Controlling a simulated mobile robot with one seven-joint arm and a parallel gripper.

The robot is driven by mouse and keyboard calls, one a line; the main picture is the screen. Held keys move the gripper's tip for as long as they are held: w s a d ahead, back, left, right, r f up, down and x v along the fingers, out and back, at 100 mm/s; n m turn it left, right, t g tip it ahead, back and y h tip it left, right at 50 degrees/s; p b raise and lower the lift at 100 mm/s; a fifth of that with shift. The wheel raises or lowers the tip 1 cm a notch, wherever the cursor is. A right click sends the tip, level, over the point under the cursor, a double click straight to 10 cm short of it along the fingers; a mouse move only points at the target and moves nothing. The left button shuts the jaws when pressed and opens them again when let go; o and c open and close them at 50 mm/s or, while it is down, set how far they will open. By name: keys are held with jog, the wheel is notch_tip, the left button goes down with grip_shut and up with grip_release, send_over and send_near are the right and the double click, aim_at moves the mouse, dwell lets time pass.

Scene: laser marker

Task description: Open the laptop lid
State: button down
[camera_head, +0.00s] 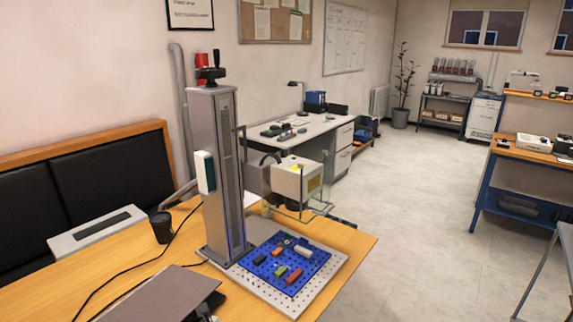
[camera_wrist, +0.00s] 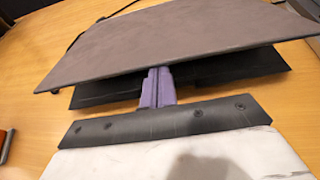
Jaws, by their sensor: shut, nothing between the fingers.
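The laptop's grey-brown lid (camera_wrist: 180,40) fills the upper part of the wrist view. Its near edge stands a little above the dark laptop base (camera_wrist: 235,65), with a narrow gap between them. My gripper (camera_wrist: 157,73) is shut and empty, its purple-grey fingers pointing at the laptop. The fingers pass in front of the base and reach the lid's near edge; the tips seem to be under it. I cannot tell whether they touch it. In the head view, the laptop lid (camera_head: 165,294) is low and nearly flat at the bottom left.
The laptop is on a wooden table (camera_head: 55,285). A laser marker column (camera_head: 215,175) stands right behind it, beside a perforated plate with a blue board (camera_head: 262,268). A black cup (camera_head: 161,227), a grey box (camera_head: 97,230) and a black cable are behind the laptop.

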jog(key=shift+w+a+r, duration=0.1)
jog(key=shift+a+r, duration=0.1)
jog(key=shift+r, duration=0.5)
jog(key=shift+w+a+r, duration=0.15)
jog(key=shift+a+r, duration=0.05)
jog(key=shift+r, duration=0.45)
jog(key=shift+w+a+r, duration=0.1)
jog(key=shift+a+r, duration=0.1)
jog(key=shift+r, duration=0.5)
jog(key=s+d, duration=0.3)
jog(key=d, duration=0.2)
jog(key=shift+d, duration=0.15)
